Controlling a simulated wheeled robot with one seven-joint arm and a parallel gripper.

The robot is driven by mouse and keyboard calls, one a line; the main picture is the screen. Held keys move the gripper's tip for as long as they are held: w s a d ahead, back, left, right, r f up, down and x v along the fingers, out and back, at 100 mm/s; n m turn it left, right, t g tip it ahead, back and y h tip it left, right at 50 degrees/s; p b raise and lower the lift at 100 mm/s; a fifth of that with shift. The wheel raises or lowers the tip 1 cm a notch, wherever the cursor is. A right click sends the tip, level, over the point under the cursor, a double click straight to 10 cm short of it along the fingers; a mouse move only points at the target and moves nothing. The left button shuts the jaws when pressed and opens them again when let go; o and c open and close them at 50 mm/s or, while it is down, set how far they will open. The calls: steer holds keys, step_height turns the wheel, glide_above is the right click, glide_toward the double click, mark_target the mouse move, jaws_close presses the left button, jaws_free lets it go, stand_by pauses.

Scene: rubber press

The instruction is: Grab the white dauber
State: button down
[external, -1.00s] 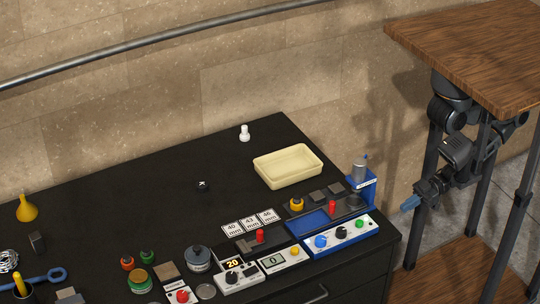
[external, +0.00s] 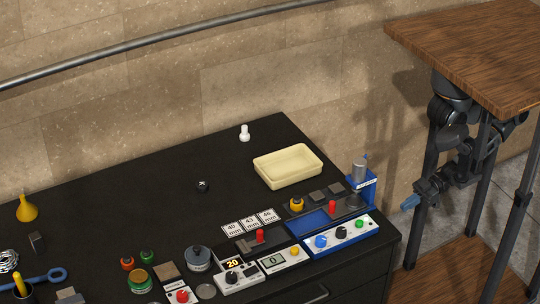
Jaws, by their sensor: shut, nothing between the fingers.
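A small white dauber (external: 244,133) stands upright near the back edge of the black bench top (external: 150,195), left of the cream tray. My gripper (external: 409,202), with blue fingers, hangs off the bench to the right, beneath the wooden top. It is well apart from the dauber. The fingers look shut, with nothing seen between them.
The cream tray (external: 288,180) lies near the bench's right side. The blue press (external: 362,185) and control boxes (external: 340,236) line the right front. A yellow funnel (external: 27,209) stands at left. The bench around the dauber is clear. A metal rail (external: 180,40) runs along the wall.

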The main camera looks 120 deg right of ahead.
steer(key=c, duration=1.8)
jaws_free()
steer(key=o, duration=0.9)
steer(key=shift+o, duration=0.2)
